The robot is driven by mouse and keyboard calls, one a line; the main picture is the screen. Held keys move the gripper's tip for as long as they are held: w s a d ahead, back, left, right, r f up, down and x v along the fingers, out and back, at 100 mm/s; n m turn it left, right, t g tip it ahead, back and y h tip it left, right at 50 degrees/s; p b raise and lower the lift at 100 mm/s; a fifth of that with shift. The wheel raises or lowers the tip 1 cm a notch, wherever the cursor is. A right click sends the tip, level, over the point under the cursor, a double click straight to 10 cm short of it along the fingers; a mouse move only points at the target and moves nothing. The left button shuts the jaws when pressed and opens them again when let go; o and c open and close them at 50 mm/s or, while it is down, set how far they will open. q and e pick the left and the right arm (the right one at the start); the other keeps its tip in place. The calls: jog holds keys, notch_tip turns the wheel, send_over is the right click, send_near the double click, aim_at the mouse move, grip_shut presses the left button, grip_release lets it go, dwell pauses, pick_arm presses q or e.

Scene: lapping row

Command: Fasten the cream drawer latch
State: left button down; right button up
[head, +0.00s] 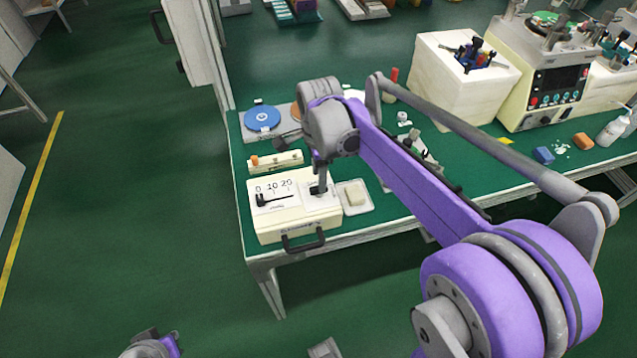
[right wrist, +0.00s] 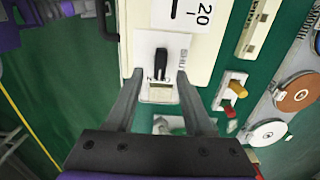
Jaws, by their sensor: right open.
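The cream drawer unit (head: 275,222) sits at the near left corner of the green bench, with a dark handle (head: 303,241) on its front. Its latch has a black lever (right wrist: 160,64) on a pale plate with a metal piece (right wrist: 160,92) beside it. My right gripper (head: 318,187) is over the latch; in the right wrist view its open fingers (right wrist: 160,76) stand either side of the latch, with nothing gripped. In the head view the gripper hides much of the latch. I cannot tell whether the latch is fastened. My left gripper is not clearly in view.
A scale marked 0 10 20 (head: 272,196) is on the unit's top. A clear tray with a pale block (head: 356,194) stands close on the right. A blue disc (head: 262,118) and a small cream holder (head: 275,162) lie behind. Floor is free at left.

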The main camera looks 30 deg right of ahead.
jog(key=shift+f, duration=1.95)
grip_shut()
